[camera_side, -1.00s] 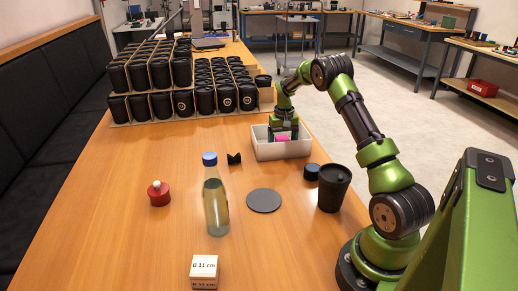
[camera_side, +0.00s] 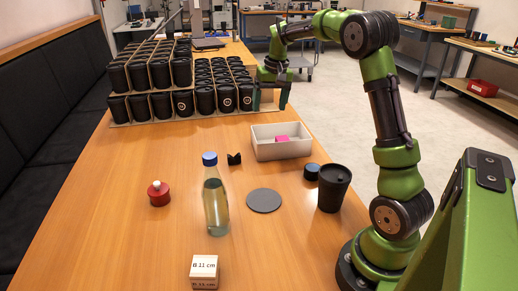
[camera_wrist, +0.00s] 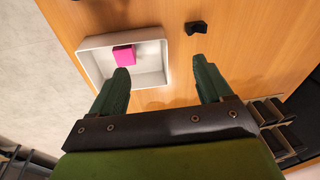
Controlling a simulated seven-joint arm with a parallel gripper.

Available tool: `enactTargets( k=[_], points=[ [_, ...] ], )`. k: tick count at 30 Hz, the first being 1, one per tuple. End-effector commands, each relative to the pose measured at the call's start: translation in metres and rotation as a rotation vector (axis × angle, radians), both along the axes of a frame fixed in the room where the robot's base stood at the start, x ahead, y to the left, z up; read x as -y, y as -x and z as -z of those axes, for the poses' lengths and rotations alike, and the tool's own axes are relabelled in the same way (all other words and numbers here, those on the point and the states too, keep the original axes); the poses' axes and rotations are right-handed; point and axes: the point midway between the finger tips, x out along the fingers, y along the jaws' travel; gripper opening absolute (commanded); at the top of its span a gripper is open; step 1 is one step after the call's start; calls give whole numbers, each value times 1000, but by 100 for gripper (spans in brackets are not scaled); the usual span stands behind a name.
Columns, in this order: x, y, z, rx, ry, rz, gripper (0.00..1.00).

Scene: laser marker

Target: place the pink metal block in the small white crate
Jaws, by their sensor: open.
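The pink metal block (camera_side: 281,139) lies inside the small white crate (camera_side: 262,154), on its floor. In the wrist view the pink block (camera_wrist: 124,55) sits close to one wall of the white crate (camera_wrist: 93,44). My gripper (camera_side: 270,102) is open and empty, raised above and behind the crate, apart from the block. In the wrist view the two green fingers of my gripper (camera_wrist: 160,75) are spread wide with nothing between them.
Stacked black cups (camera_side: 155,75) stand at the back left. A glass bottle (camera_side: 216,205), a red-based object (camera_side: 158,194), a grey disc (camera_side: 264,201), a black cup (camera_side: 334,188) and a labelled white box (camera_side: 204,271) stand in front.

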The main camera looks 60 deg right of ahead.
Motion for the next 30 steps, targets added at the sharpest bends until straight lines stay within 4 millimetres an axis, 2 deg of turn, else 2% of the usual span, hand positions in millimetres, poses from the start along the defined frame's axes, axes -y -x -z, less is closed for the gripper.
enactTargets(
  k=[1,6,9,12,15,18,21,30],
  points=[
    [-30,7,-19,47,0,-33,79],
    [-119,44,-55,186,-7,-125,79],
    [-165,74,-64,264,-12,-181,79],
    [-204,109,-64,338,-21,-233,79],
    [-233,140,-56,401,-29,-278,79],
    [-251,163,-47,449,-36,-308,79],
    [-261,177,-39,478,-41,-326,79],
    [-265,185,-34,492,-43,-333,79]
  ],
)
